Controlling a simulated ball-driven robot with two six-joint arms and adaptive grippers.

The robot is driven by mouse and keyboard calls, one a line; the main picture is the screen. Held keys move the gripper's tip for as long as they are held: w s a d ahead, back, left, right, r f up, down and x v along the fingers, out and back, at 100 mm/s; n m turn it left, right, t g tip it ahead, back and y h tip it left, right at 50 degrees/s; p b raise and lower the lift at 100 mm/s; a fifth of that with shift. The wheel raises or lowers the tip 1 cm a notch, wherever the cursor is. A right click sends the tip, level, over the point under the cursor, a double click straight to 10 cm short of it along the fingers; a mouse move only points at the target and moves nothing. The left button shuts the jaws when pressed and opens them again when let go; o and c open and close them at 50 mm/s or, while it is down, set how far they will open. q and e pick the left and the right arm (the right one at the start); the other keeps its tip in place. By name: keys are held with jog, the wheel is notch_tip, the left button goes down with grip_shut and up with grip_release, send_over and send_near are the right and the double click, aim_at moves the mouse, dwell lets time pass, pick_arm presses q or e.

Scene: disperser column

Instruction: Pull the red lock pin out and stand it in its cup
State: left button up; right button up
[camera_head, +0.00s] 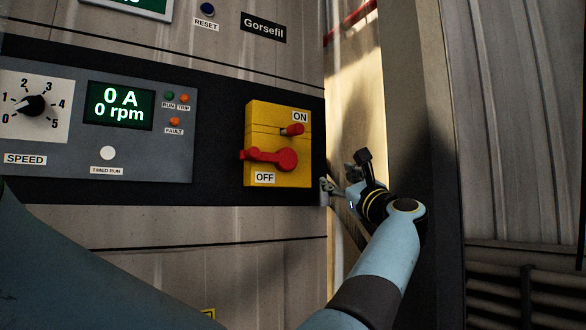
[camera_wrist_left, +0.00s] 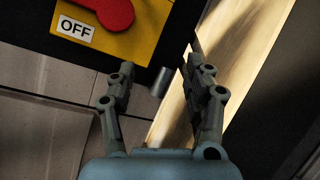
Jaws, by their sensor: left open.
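The red lock pin (camera_head: 293,130) sits in the yellow switch box (camera_head: 263,112), just below the ON label, with a short grey part showing at its left. Below it, the red switch handle (camera_head: 272,158) points left, above the OFF label; part of it also shows in the left wrist view (camera_wrist_left: 108,10). A small grey cylinder (camera_wrist_left: 161,81), which looks like the cup, is at the panel's lower right edge. My left gripper (camera_head: 350,172) is open and empty, right of and below the box. In the wrist view its fingers (camera_wrist_left: 160,85) appear either side of the cylinder. My right gripper is not in view.
A grey control panel (camera_head: 140,150) with a speed knob (camera_head: 34,105) and a display (camera_head: 120,106) reading 0 A, 0 rpm is left of the box. A dark upright post (camera_head: 412,100) stands close behind my left gripper. The space before the box is clear.

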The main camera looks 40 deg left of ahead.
aim_at(300, 129)
pick_arm(q)
jog(key=s+r+n+g+h+b, duration=0.2)
jog(key=s+r+n, duration=0.4)
jog(key=r+n, duration=0.5)
jog(key=a+n+g+b, duration=0.1)
jog(key=n+g, duration=0.1)
jog(key=n, duration=0.2)
jog(key=shift+r, duration=0.3)
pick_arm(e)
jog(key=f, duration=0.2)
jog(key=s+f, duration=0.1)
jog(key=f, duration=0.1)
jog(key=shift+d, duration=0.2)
pick_arm(q)
jog(key=shift+s, duration=0.1)
jog(key=shift+g, duration=0.3)
jog(key=p+x, duration=0.1)
jog(key=x, duration=0.7)
jog(key=shift+a, duration=0.1)
jog(key=shift+w+a, duration=0.25)
jog(key=shift+a, duration=0.05)
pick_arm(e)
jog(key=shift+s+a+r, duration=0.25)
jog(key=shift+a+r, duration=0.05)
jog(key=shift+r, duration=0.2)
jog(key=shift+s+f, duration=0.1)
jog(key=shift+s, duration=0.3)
